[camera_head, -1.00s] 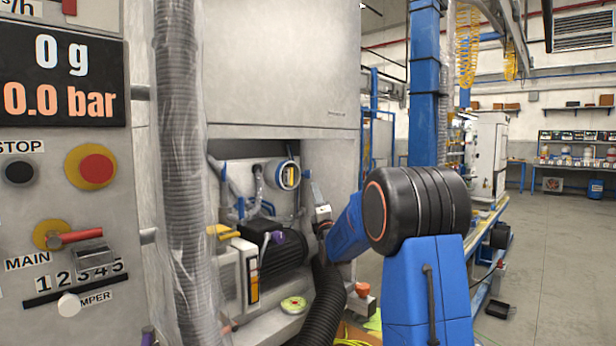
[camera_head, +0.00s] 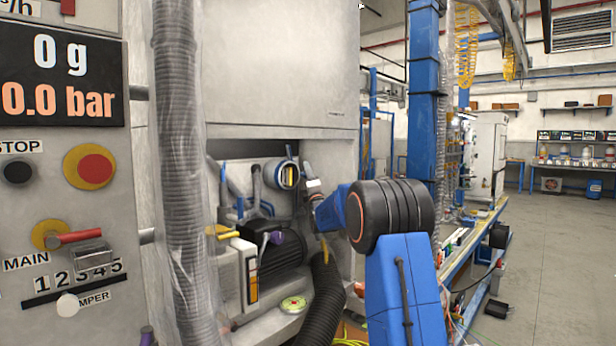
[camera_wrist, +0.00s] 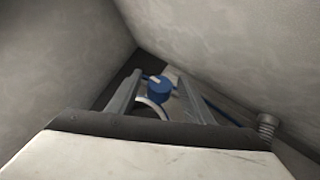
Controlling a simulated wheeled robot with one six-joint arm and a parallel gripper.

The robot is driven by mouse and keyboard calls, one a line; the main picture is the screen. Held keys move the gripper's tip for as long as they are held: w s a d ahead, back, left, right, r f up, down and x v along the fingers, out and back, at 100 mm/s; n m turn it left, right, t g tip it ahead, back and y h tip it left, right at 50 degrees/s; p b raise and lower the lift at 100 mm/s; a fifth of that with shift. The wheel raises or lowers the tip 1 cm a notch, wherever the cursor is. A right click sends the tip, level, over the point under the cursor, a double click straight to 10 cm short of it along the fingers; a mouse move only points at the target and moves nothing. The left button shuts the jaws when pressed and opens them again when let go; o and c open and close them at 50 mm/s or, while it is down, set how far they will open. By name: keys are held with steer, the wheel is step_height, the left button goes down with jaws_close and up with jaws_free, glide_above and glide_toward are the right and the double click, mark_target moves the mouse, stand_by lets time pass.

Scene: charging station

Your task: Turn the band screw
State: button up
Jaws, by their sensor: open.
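My gripper (camera_wrist: 159,77) is open, with its two grey fingers apart and pointing into a narrow gap between pale walls. In the wrist view a small blue round part (camera_wrist: 158,91) shows between the fingers, with a pale curved band (camera_wrist: 150,108) in front of it. I cannot tell whether the fingers touch either. I cannot make out the band screw for certain. In the head view my gripper (camera_head: 312,186) is small, at the right side of the open machine bay, and its fingertips are hard to see.
A thick black hose (camera_head: 322,305) rises below my gripper. A black ribbed motor (camera_head: 284,253) and a round white-and-blue port (camera_head: 287,175) sit in the bay. A grey wrapped hose (camera_head: 180,170) hangs at the left. In the wrist view a coiled metal part (camera_wrist: 267,126) is at the right.

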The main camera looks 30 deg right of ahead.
steer(key=c, duration=1)
